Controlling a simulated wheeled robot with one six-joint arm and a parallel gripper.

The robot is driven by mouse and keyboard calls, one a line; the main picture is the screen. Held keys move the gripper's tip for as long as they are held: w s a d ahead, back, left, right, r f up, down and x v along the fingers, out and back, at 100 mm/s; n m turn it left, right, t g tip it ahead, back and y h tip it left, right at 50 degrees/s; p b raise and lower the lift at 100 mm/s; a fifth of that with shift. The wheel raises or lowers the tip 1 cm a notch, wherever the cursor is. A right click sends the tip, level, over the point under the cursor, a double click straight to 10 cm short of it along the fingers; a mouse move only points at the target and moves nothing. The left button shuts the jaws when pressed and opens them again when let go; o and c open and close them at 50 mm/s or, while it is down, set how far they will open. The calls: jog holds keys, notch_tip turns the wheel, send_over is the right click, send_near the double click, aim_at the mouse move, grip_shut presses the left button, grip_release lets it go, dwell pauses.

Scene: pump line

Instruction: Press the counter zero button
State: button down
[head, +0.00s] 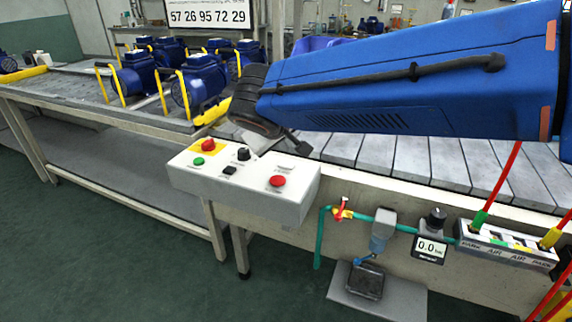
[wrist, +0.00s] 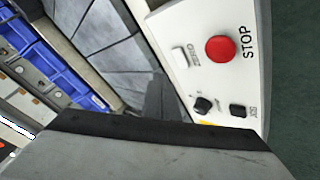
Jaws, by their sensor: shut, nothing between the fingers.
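The control box (head: 240,187) is white and stands at the front edge of the conveyor. A small white button (head: 286,168) sits at its back right, behind a red button (head: 278,182). In the wrist view the white button (wrist: 180,57) lies beside the red STOP button (wrist: 221,49); its small label is too blurred to read surely. My gripper (head: 302,149) is shut and empty, just above and behind the box's right end, apart from the white button. In the wrist view a grey and black part of my wrist fills the bottom.
The box also carries a red mushroom button on yellow (head: 208,145), a green button (head: 198,161), a black knob (head: 243,153) and a black square button (head: 230,170). Blue pumps (head: 203,80) with yellow handles stand on the left line. A number board (head: 207,15) hangs behind.

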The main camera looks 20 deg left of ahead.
jog(key=shift+f, duration=1.25)
jog(key=shift+f, duration=0.15)
dwell(1.1)
jog(key=shift+f, duration=0.3)
jog(key=shift+f, duration=0.45)
dwell(1.0)
jog(key=shift+r, duration=0.9)
jog(key=shift+r, duration=2.5)
